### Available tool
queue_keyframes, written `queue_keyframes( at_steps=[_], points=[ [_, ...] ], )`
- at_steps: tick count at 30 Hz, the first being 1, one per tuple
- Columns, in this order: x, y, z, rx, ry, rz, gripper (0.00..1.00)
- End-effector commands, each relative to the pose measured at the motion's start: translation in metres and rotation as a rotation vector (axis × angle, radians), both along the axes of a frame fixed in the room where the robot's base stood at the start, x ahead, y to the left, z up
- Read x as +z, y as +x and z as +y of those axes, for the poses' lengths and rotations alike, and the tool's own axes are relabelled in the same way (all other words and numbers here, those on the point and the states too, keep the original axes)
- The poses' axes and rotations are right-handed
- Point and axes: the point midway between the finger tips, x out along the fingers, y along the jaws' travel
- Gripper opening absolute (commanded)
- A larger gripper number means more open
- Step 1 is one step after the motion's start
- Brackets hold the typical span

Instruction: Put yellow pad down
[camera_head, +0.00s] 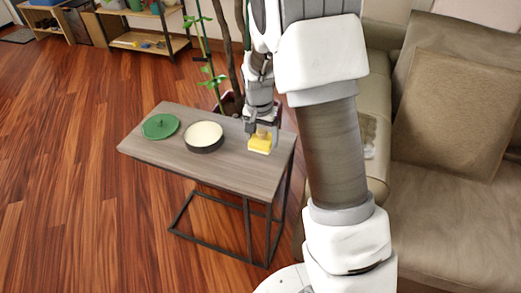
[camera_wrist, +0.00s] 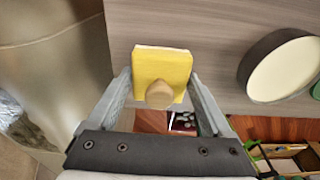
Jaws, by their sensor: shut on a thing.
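The yellow pad (camera_head: 260,144) is a small yellow block with a pale edge, at the right end of the grey side table (camera_head: 220,170). It also shows in the wrist view (camera_wrist: 162,68), with a rounded tan knob on it. My gripper (camera_head: 262,130) is over the table's right end with its fingers on both sides of the pad. In the wrist view my gripper (camera_wrist: 162,88) is shut on the pad. I cannot tell whether the pad touches the table top.
A dark round dish with a cream inside (camera_head: 204,136) stands left of the pad. A green round lid (camera_head: 160,126) lies at the table's left end. A plant (camera_head: 207,70) rises behind the table. A beige sofa (camera_head: 440,200) is at the right.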

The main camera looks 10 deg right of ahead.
Motion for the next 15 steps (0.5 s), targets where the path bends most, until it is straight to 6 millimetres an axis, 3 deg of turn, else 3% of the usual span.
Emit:
queue_keyframes(
  at_steps=[5, 11, 15],
  points=[
    [-0.011, 0.002, 0.004, 0.0, 0.0, 0.002, 0.39],
    [-0.041, 0.002, 0.004, 0.001, 0.0, 0.002, 0.39],
    [-0.043, 0.002, 0.004, 0.001, 0.0, 0.0, 0.39]
  ],
)
